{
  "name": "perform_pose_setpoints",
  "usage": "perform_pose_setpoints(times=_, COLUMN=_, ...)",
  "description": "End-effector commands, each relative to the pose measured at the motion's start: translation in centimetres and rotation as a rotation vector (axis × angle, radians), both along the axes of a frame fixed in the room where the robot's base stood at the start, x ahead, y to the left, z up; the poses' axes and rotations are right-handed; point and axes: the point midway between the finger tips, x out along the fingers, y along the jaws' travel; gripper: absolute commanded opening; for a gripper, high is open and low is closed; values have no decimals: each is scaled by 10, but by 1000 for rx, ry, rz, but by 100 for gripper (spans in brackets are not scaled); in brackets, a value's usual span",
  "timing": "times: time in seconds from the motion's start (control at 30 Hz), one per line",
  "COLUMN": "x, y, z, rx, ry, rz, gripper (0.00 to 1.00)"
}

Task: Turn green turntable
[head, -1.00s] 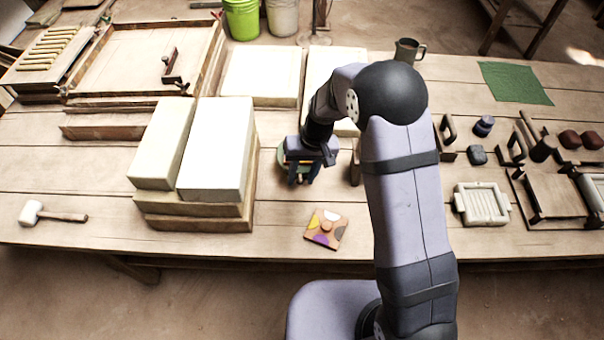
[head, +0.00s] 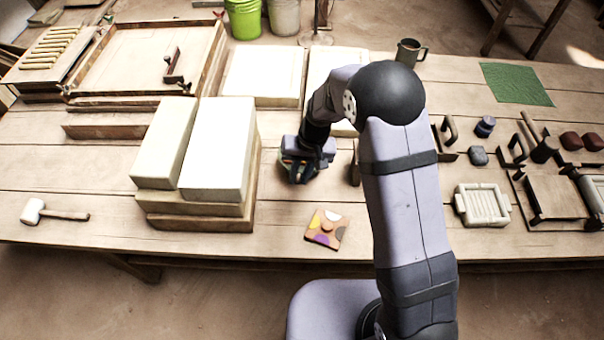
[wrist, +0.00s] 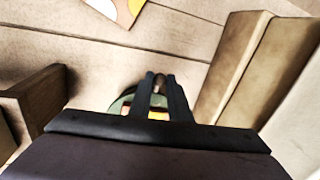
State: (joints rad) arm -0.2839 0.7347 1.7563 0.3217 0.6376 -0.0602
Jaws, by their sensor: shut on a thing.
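The green turntable (wrist: 122,101) shows in the wrist view as a curved green rim around and behind my fingers, with a bit of yellow and orange below them. My gripper (wrist: 160,82) is down over it, its two fingers shut on a small brown knob (wrist: 159,80) that shows between the tips. In the head view my gripper (head: 297,180) hides most of the turntable, beside the pale block stack. How far the turntable is turned cannot be seen.
Two pale blocks (head: 218,150) on boards stand close on the left in the head view. A tile with coloured patches (head: 327,229) lies at the front. A mallet (head: 52,213) lies far left. A ribbed pale tray (head: 482,204) is at the right. The front middle table is fairly clear.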

Motion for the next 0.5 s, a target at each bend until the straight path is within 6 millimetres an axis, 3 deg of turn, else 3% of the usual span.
perform_pose_setpoints(times=0.5, x=5, y=24, z=2, rx=0, ry=-1, rz=-254, gripper=0)
